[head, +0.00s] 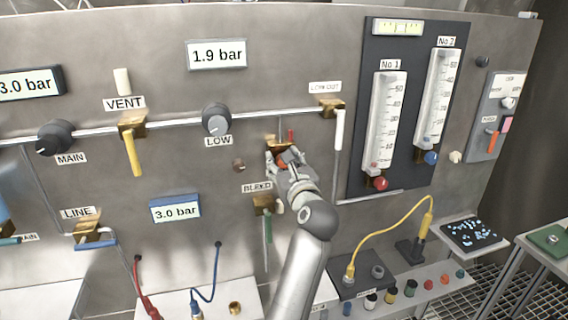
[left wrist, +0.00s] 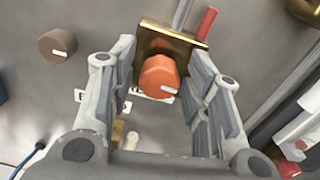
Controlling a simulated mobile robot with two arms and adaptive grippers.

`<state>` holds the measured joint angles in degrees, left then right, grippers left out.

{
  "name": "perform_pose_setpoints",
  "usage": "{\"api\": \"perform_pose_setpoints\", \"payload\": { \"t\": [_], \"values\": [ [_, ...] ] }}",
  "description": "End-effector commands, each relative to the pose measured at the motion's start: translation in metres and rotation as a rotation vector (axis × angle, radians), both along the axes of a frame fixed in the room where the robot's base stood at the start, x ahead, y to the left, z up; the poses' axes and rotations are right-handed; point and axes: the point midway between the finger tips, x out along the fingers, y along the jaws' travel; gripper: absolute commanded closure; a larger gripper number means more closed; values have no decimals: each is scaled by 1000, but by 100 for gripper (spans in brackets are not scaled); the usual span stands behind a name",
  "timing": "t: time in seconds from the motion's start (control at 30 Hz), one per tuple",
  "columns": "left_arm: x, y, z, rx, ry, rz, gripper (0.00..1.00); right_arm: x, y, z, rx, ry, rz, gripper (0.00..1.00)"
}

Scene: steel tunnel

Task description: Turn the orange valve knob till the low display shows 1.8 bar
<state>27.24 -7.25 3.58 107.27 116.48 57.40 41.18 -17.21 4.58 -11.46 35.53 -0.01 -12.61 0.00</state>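The orange valve knob (left wrist: 160,76) sits on a brass block (left wrist: 172,42) in the left wrist view. In the head view the knob (head: 284,158) is largely hidden by my left gripper (head: 287,163). In the left wrist view, my left gripper (left wrist: 162,60) is open, with one finger on each side of the knob and visible gaps between fingers and knob. The display (head: 217,54) above the LOW gauge (head: 217,119) reads 1.9 bar. My right gripper is in neither view.
The VENT valve (head: 132,145) with a yellow handle is to the left. The BLEED valve (head: 266,220) with a green handle is just below my gripper. A brown knob (left wrist: 60,45) and a red-tipped pin (left wrist: 207,23) are near the brass block. Flowmeters (head: 385,120) stand right.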

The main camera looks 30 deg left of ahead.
Motion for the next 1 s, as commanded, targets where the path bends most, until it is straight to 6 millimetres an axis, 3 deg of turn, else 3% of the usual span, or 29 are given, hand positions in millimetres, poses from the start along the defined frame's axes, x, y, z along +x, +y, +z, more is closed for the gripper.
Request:
{"api": "perform_pose_setpoints", "payload": {
  "t": [0.37,0.47,0.8,1.0],
  "values": [
    [0,0,3,0,-1,0,49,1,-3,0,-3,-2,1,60],
    [0,0,15,-1,-4,1,49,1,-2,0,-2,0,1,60],
    [0,0,79,-2,-5,-1,49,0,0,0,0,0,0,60],
    [0,0,98,-1,-2,0,49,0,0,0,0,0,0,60]
  ]
}}
